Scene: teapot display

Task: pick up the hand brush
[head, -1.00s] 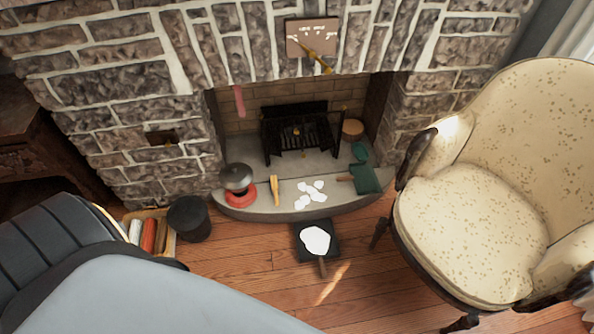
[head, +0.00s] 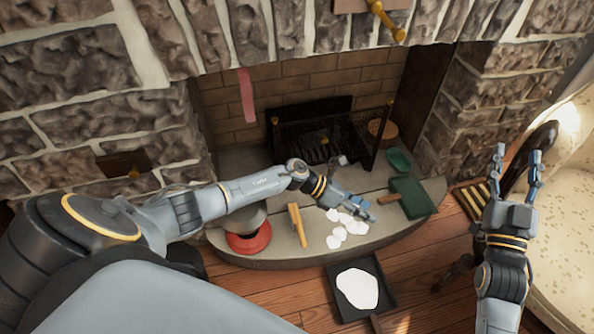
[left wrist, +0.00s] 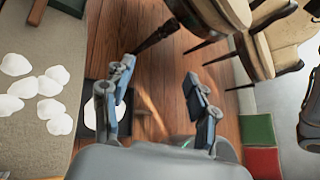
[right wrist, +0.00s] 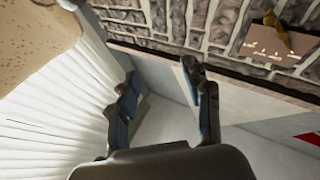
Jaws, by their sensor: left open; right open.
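A yellow wooden-handled tool (head: 298,225), which looks like the hand brush, lies on the grey hearth, its handle pointing toward me. A green tool with a brown handle (head: 410,197) lies further right; I cannot tell whether it is a brush or a pan. My left gripper (head: 358,190) is open and empty above the hearth, between these two, over white patches (head: 346,228). In the left wrist view, the open left gripper (left wrist: 158,75) has bare floor between its fingers. My right gripper (head: 518,155) is raised open and empty at right, near the armchair.
A black pan (head: 381,301) holding something white lies on the floor before the hearth (head: 275,258). A red round base (head: 249,238) stands left, partly behind my left arm. The fire grate (head: 337,140) is behind. The cream armchair (head: 568,195) limits room at right.

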